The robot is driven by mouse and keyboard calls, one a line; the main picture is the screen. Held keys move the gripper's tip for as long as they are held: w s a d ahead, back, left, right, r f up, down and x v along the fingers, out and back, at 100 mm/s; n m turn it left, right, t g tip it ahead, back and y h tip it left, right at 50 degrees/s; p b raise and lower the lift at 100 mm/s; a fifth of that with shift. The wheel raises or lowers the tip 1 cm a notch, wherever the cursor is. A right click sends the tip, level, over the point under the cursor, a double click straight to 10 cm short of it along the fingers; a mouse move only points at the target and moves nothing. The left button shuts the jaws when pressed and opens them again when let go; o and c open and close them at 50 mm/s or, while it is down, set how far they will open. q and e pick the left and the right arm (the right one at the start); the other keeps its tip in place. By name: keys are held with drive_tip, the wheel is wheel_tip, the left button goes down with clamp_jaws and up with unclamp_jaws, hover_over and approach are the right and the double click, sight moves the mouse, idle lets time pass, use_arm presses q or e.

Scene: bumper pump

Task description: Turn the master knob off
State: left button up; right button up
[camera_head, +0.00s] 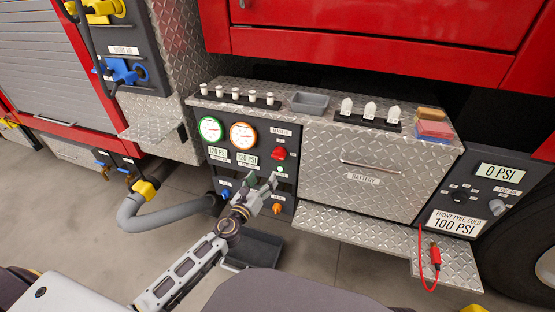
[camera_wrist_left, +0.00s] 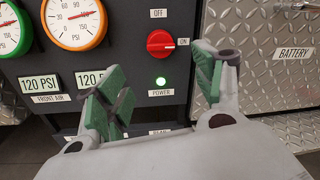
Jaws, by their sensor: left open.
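The master knob (camera_head: 279,153) is a round red knob on the dark control panel, under a "MASTER" label. In the left wrist view the red knob (camera_wrist_left: 160,43) has a raised grip bar lying about level, with "OFF" above it and "ON" to its right. A green power light (camera_wrist_left: 160,81) glows below it. My left gripper (camera_head: 263,183) is in front of the panel, below the knob and apart from it. Its green-padded fingers (camera_wrist_left: 165,85) are spread wide and empty, with the knob showing above and between them. My right gripper is not in view.
Two gauges (camera_head: 242,135) sit left of the knob, with 120 PSI displays below. A blue knob (camera_head: 225,193) and an orange knob (camera_head: 277,208) are low on the panel. The diamond-plate battery box (camera_head: 365,165) stands to the right. A dark tray (camera_head: 255,249) lies on the floor below.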

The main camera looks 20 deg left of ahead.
sight(277, 158)
use_arm(q)
drive_tip(key=shift+w, duration=0.2)
drive_tip(key=shift+w+d, duration=0.15)
drive_tip(key=shift+w, duration=1.25)
drive_tip(key=shift+w+d, duration=0.2)
drive_tip(key=shift+w, duration=1.2)
drive_tip(key=shift+w+d, duration=0.15)
drive_tip(key=shift+w, duration=1.25)
drive_tip(key=shift+w+d, duration=0.15)
drive_tip(key=shift+w, duration=1.15)
drive_tip(key=shift+w+d+b, duration=0.1)
drive_tip(key=shift+w+b, duration=0.2)
drive_tip(key=shift+w, duration=0.8)
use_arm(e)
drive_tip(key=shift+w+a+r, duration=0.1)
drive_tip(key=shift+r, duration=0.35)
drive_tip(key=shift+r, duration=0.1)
